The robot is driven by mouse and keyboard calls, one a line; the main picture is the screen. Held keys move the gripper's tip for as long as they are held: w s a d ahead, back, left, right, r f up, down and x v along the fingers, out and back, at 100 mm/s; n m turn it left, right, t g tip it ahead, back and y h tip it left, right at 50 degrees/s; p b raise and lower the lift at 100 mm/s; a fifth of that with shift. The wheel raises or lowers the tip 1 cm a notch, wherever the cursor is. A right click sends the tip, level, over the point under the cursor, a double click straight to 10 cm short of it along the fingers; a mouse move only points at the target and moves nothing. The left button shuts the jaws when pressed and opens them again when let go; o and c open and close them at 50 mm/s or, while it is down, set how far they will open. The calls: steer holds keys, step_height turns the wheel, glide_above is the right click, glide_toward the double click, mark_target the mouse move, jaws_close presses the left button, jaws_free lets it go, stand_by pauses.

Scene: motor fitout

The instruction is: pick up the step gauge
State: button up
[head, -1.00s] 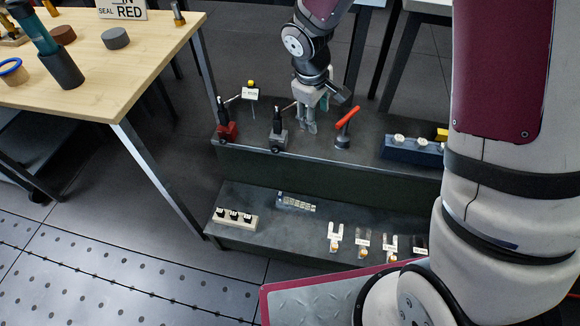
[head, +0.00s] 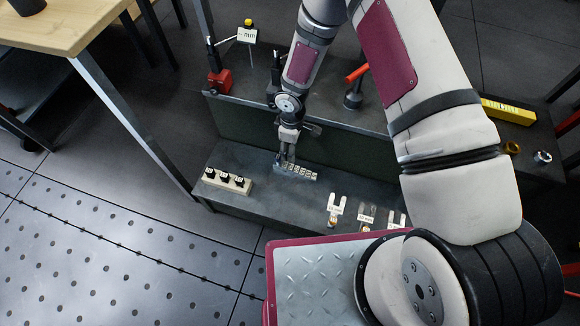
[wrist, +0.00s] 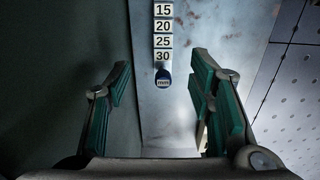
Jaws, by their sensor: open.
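The step gauge (head: 303,172) is a small narrow metal bar with a row of white number labels. It lies on the lower shelf of the dark bench. My gripper (head: 285,163) is open and empty, above the left end of the gauge in the head view. In the wrist view its green-padded fingers (wrist: 161,88) stand apart on either side of the line of the gauge, whose mm end lies between the fingertips. The gauge's far end is cut off there.
A pale block with black pieces (head: 227,181) sits left of the gauge on the lower shelf (head: 262,203). Labelled forked pieces (head: 336,208) stand to the right. The upper step's dark front wall (head: 345,152) rises close behind the gauge.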

steer(key=b, duration=0.2)
glide_above(289, 166)
steer(key=f, duration=0.6)
steer(key=shift+d+f, duration=0.25)
steer(key=shift+d, duration=0.15)
steer(key=shift+s+a+f+b, duration=0.1)
steer(key=shift+a+f+b, duration=0.1)
steer(key=shift+f+b, duration=0.85)
steer(key=shift+a+f+b, duration=0.15)
steer(key=shift+f+b, duration=0.2)
steer(key=shift+f, duration=1.3)
steer(key=shift+r, duration=0.1)
jaws_close()
